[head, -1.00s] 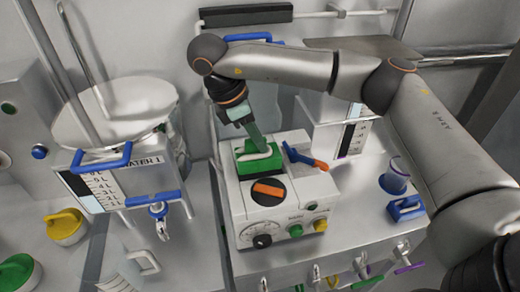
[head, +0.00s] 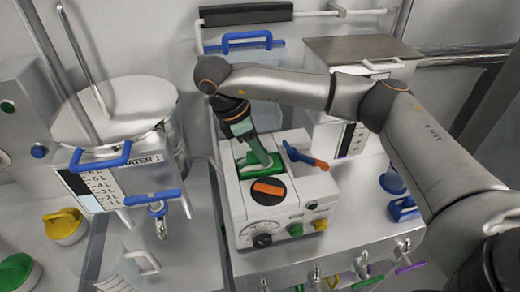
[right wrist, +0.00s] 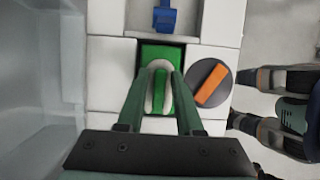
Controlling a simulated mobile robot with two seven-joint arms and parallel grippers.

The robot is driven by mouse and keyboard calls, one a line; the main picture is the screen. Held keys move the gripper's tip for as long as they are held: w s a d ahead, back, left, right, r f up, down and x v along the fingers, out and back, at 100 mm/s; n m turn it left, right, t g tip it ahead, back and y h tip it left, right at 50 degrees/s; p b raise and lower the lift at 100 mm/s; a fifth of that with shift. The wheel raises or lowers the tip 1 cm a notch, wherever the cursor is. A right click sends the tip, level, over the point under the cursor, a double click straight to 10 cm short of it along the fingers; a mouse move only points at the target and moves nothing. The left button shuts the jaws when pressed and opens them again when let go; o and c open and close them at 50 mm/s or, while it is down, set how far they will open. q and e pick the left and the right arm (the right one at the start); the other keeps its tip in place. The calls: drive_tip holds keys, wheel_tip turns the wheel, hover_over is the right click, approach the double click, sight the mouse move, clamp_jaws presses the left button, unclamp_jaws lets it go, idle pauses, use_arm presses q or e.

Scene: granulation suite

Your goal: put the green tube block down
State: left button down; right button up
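The green tube block (head: 245,168) is a green block with a pale tube loop on top. It sits in the square recess in the top of the white machine (head: 236,205), behind the round black dial. My right gripper (head: 268,161) reaches down onto it from above. In the right wrist view the green fingers (right wrist: 163,82) lie on both sides of the pale loop and close on it, with the block's green top (right wrist: 162,52) around them. The block's lower part is hidden in the recess. My left gripper is not in view.
The dial with an orange handle (head: 268,190) is just in front of the block. A blue and orange lever (head: 305,157) is close on the right. A blue clamp (head: 403,208) stands on the steel bench at right. A WATER 1 container (head: 125,180) stands at left.

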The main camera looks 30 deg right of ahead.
drive_tip(key=shift+o, duration=0.8)
drive_tip(key=shift+r, duration=0.25)
drive_tip(key=p+v, duration=0.1)
drive_tip(key=v, duration=1.1)
